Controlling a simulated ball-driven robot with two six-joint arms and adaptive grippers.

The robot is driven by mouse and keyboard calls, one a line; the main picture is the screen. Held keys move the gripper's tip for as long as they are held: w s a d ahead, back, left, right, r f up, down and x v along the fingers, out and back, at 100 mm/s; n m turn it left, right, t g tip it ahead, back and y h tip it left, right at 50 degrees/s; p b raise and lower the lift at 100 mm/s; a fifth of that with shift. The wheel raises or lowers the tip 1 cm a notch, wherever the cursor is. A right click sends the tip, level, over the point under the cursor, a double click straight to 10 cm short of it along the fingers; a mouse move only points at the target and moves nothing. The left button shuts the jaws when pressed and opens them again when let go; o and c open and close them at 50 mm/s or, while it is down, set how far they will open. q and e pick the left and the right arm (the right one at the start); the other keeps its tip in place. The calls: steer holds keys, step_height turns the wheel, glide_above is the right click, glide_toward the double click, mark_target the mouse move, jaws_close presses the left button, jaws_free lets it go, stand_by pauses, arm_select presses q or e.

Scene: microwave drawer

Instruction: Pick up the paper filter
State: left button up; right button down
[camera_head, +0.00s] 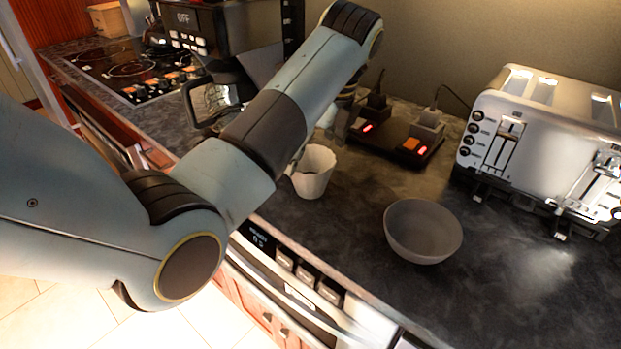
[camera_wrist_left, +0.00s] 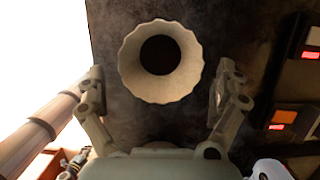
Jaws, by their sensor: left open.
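The paper filter (camera_head: 313,174) is a pale, fluted cup standing upright on the dark counter, near its front edge. In the left wrist view the paper filter (camera_wrist_left: 160,61) shows from above, with a wavy rim and a dark round inside. My left gripper (camera_wrist_left: 161,88) is open, with one finger on each side of the near part of the filter and gaps between. In the head view my left arm hides most of the left gripper, which is just behind the filter. My right gripper is in neither view.
A grey bowl (camera_head: 423,231) stands to the right of the filter. A silver toaster (camera_head: 547,140) is at the right, and a power strip (camera_head: 392,140) with plugs lies behind. A coffee maker (camera_head: 213,97) stands at the left behind my arm. The counter in front of the toaster is clear.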

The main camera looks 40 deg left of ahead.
arm_select(q)
steer(key=shift+x, duration=0.8)
steer(key=shift+w, duration=0.1)
steer(key=c, duration=0.9)
